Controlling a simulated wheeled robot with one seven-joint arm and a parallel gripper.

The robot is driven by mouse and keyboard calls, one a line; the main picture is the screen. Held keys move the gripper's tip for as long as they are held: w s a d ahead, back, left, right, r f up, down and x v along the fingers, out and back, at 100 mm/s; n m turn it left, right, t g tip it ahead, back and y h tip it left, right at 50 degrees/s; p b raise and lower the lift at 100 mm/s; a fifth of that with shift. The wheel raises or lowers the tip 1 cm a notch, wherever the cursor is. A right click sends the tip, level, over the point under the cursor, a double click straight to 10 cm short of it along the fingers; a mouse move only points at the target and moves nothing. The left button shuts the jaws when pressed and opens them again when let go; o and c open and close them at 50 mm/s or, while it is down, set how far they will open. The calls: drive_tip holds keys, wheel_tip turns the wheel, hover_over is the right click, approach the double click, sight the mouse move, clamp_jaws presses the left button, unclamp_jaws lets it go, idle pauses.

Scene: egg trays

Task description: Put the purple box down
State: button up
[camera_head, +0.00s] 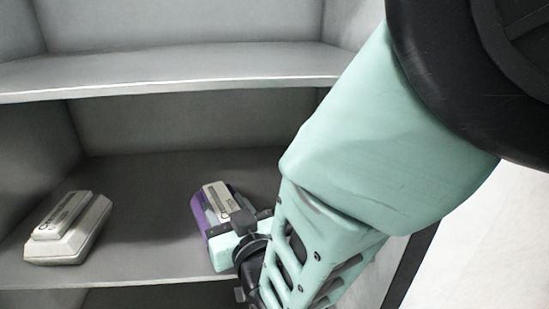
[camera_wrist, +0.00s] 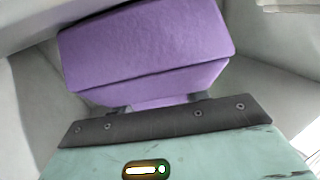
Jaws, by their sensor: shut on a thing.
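The purple box (camera_head: 199,214) is in front of my gripper (camera_head: 226,215), inside the middle compartment of the shelf unit. In the head view it has a pale label strip on top, and my gripper hides much of its right side. In the wrist view the purple box (camera_wrist: 150,45) fills the upper middle, its broad purple face tilted slightly. My gripper (camera_wrist: 155,103) is shut on the box; the fingertips are mostly hidden under it. I cannot tell whether the box touches the shelf board (camera_head: 140,265).
A cream-white box (camera_head: 70,235) with a label strip lies on the same shelf board to the left, apart from the purple box. Bare board lies between them. An upper shelf board (camera_head: 170,70) runs above, and the unit's side walls bound the compartment.

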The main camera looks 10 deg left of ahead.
drive_tip(key=o, duration=1.3)
drive_tip(key=b+v, duration=0.1)
drive_tip(key=v, duration=1.1)
